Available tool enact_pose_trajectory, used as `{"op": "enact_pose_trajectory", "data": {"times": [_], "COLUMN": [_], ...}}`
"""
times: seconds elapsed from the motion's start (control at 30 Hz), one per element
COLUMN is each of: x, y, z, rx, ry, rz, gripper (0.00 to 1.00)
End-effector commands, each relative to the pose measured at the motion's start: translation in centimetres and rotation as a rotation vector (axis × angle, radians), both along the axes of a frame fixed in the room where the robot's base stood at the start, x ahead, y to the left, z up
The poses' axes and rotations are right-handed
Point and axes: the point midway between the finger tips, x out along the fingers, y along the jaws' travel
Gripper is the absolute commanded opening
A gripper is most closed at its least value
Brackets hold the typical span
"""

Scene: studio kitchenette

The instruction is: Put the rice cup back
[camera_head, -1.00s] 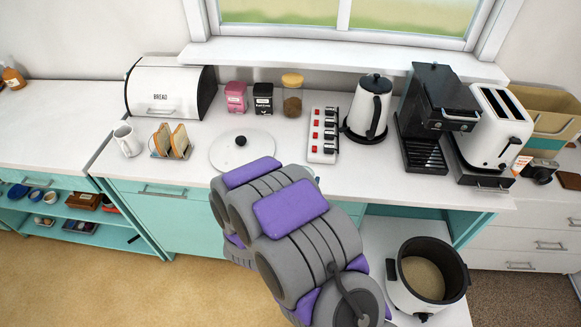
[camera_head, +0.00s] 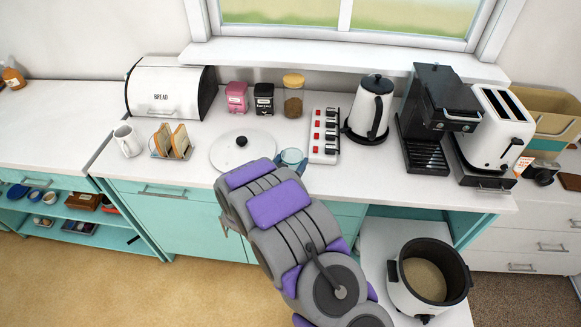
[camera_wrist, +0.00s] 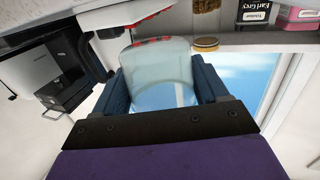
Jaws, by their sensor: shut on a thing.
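The clear rice cup (camera_head: 292,156) shows just past my arm, at counter height between the glass lid and the power strip. In the wrist view the see-through cup (camera_wrist: 158,62) fills the space between the two dark blue fingers of my gripper (camera_wrist: 164,84), which is shut on it. The cup looks empty. I cannot tell whether its base touches the counter. My arm hides most of the gripper in the head view. The rice cooker (camera_head: 400,300) stands open at lower right with pale rice inside.
A glass lid (camera_head: 225,155) lies left of the cup, and a power strip (camera_head: 324,136) with red switches lies right of it. A kettle (camera_head: 368,105), coffee machine (camera_head: 435,105) and toaster (camera_head: 500,120) stand farther right. A toast rack (camera_head: 170,142) and mug (camera_head: 127,138) are left.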

Motion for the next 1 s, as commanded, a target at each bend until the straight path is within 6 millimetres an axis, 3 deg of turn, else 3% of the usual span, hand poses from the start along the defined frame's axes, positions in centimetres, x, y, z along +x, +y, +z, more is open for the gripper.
{"op": "enact_pose_trajectory", "data": {"times": [0.1, 0.27, 0.5, 0.83, 0.87, 1.0], "x": [1.2, 1.6, 1.6, 1.5, 1.5, 1.5], "y": [0.1, 0.3, 0.4, 0.4, 0.4, 0.4], "z": [-0.1, -0.5, -3.7, -3.8, -3.8, -3.8], "rx": [0.002, 0.001, -0.001, 0.000, 0.000, 0.000], "ry": [-0.001, 0.002, 0.003, 0.001, 0.001, 0.001], "rz": [-0.001, -0.001, 0.000, 0.000, 0.000, 0.000], "gripper": [0.37, 0.37, 0.37, 0.37, 0.75, 0.88]}}
